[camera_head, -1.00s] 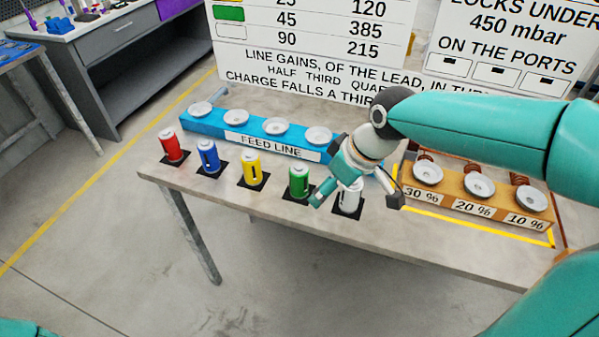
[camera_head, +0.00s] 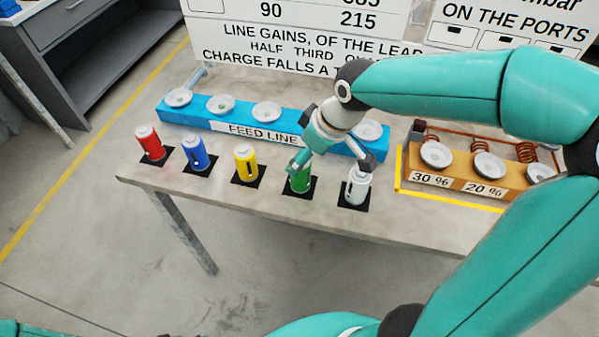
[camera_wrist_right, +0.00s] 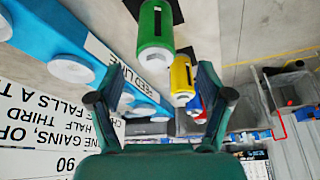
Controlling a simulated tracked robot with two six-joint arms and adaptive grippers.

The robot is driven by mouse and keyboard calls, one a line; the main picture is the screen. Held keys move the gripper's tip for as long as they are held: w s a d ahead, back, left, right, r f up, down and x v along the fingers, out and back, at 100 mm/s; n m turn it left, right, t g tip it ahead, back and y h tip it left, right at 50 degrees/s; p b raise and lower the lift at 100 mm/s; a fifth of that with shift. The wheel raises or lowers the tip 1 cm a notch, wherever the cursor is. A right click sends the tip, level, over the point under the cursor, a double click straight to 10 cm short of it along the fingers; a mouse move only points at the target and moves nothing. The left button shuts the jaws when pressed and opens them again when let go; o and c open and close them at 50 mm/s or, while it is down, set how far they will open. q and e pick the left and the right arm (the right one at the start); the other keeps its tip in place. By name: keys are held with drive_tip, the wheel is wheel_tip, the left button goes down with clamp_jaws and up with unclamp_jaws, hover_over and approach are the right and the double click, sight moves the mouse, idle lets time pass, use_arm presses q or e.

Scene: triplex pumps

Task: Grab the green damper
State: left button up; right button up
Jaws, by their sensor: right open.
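The green damper (camera_head: 299,181) stands upright on a black square at the table's front edge, between the yellow damper (camera_head: 246,163) and the white damper (camera_head: 356,186). My right gripper (camera_head: 334,160) is open and empty. In the head view, one finger overlaps the green damper's top and the other overlaps the top of the white one. In the right wrist view, the green damper (camera_wrist_right: 155,28) lies beyond the spread fingertips (camera_wrist_right: 155,78), roughly in line with the gap. No contact is clear. My left gripper is out of view.
The blue damper (camera_head: 194,151) and red damper (camera_head: 150,143) stand farther left in the row. Behind is the blue feed line block (camera_head: 200,120) with white cups. The orange block (camera_head: 462,185) with labelled cups is at right. Signboards (camera_head: 300,45) stand at the back.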

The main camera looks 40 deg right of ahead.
sight(301, 183)
drive_tip(key=x, duration=0.8)
drive_tip(key=shift+s+d+f, duration=0.15)
drive_tip(key=shift+d+f, duration=0.05)
drive_tip(key=shift+d, duration=0.1)
drive_tip(key=shift+c, duration=0.2)
drive_tip(key=shift+r, duration=0.1)
drive_tip(key=c, duration=1.5)
drive_tip(key=shift+o, duration=0.2)
